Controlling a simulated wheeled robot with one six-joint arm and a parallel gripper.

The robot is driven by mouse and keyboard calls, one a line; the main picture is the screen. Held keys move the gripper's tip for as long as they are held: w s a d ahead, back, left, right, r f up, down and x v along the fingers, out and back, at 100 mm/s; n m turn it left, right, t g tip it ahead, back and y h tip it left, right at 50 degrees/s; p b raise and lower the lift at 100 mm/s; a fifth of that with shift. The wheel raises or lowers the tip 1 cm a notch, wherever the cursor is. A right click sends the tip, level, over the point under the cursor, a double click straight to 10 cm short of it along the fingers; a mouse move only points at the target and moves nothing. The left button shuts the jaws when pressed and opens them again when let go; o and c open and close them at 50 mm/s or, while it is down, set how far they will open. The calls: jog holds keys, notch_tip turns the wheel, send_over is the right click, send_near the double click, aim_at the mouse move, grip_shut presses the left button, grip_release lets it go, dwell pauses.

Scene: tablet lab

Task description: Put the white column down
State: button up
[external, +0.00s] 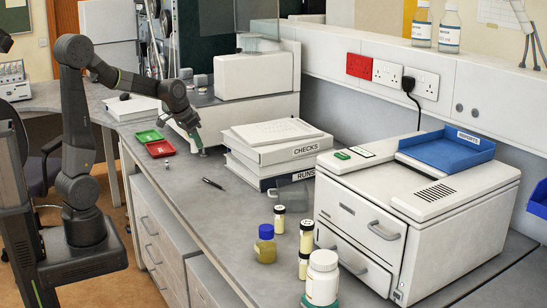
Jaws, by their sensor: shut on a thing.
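My gripper (197,139) hangs over the bench at the end of my arm, pointing down, between the red tray and the stacked binders. It is shut on the white column, which is too small and too covered by the fingers to make out clearly. The fingertips are close above the bench top; I cannot tell whether the column touches it.
A green tray (149,136) and a red tray (160,149) lie left of my gripper. White binders (272,155) are stacked to its right. A black pen (213,183) lies in front. Several vials and bottles stand nearer, beside a white drawer machine (420,205).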

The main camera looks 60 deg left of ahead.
jog(key=s+a+n+y+b, duration=0.15)
jog(key=a+n, duration=0.35)
jog(key=a, duration=1.4)
jog(key=shift+n+g+y, duration=0.25)
jog(key=shift+n+g, duration=0.05)
jog(key=shift+g, duration=0.1)
jog(key=f, duration=0.5)
jog(key=shift+w+a+f, duration=0.2)
jog(key=shift+f, duration=2.35)
jog(key=shift+f, duration=0.15)
jog(key=o, duration=1)
